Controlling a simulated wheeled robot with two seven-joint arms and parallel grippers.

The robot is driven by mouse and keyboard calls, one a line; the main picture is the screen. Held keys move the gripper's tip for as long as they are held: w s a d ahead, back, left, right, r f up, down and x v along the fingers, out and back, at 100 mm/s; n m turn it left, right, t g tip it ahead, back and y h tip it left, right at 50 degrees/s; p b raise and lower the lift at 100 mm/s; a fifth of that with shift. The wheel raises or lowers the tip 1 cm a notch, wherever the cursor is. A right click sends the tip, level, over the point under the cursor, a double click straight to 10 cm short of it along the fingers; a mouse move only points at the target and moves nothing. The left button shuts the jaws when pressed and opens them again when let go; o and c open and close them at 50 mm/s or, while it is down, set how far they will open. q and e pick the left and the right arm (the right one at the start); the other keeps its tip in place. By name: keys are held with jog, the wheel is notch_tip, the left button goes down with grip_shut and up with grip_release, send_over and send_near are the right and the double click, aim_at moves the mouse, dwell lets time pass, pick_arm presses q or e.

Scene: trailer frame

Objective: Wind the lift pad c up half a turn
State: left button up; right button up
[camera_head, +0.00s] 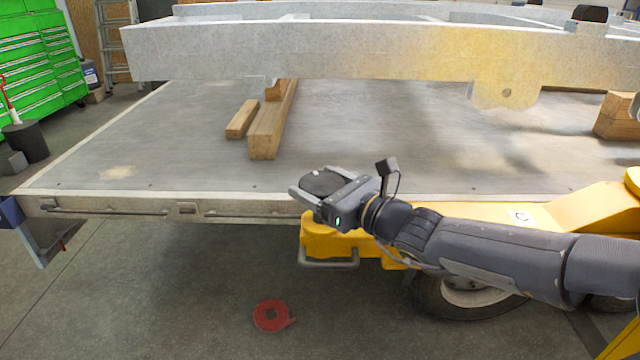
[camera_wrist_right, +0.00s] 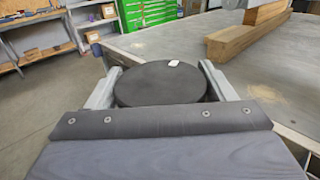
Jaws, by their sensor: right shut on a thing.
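The lift pad c is a round black disc (camera_head: 322,183) with a small white mark on top, above a yellow lift body (camera_head: 335,238) at the trailer's near edge. A white label with the letter C (camera_head: 520,217) is on the yellow arm to the right. My right gripper (camera_head: 312,190) is shut on the pad, one finger on each side. In the right wrist view the pad (camera_wrist_right: 160,84) sits between the two grey fingers (camera_wrist_right: 160,88). The pad's underside and stem are hidden. My left gripper is not in view.
The grey trailer deck (camera_head: 190,130) lies behind the pad, with wooden blocks (camera_head: 270,125) on it and a galvanised frame beam (camera_head: 300,52) above. A wheel (camera_head: 465,300) is below my right arm. A red tape roll (camera_head: 272,316) lies on the floor.

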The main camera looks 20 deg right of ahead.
jog(key=shift+r+n+g+y+p, duration=0.2)
jog(key=shift+n+g+y+p, duration=0.7)
jog(key=shift+p, duration=0.9)
jog(key=shift+r+n+g+y+p, duration=0.2)
jog(key=shift+n+g+y+p, duration=0.65)
jog(key=shift+p, duration=0.9)
jog(key=n+g+y+p, duration=0.1)
jog(key=n+g+p, duration=0.1)
jog(key=g, duration=0.1)
jog(key=n+g+y+p, duration=0.2)
jog(key=p, duration=0.1)
jog(key=n+g+y+p, duration=0.1)
jog(key=n+g+p, duration=0.1)
jog(key=g+p, duration=0.1)
jog(key=shift+s+f+g+y, duration=0.1)
jog(key=shift+f+g+y, duration=0.15)
jog(key=shift+g, duration=0.1)
jog(key=n+g+p, duration=0.2)
jog(key=g, duration=0.1)
jog(key=shift+a+f, duration=0.1)
jog(key=shift+s+f+n+g+p, duration=0.1)
jog(key=shift+n+g+p, duration=0.45)
jog(key=shift+n+g, duration=1.05)
jog(key=shift+m+g, duration=0.25)
jog(key=shift+g, duration=0.25)
jog(key=o, duration=1)
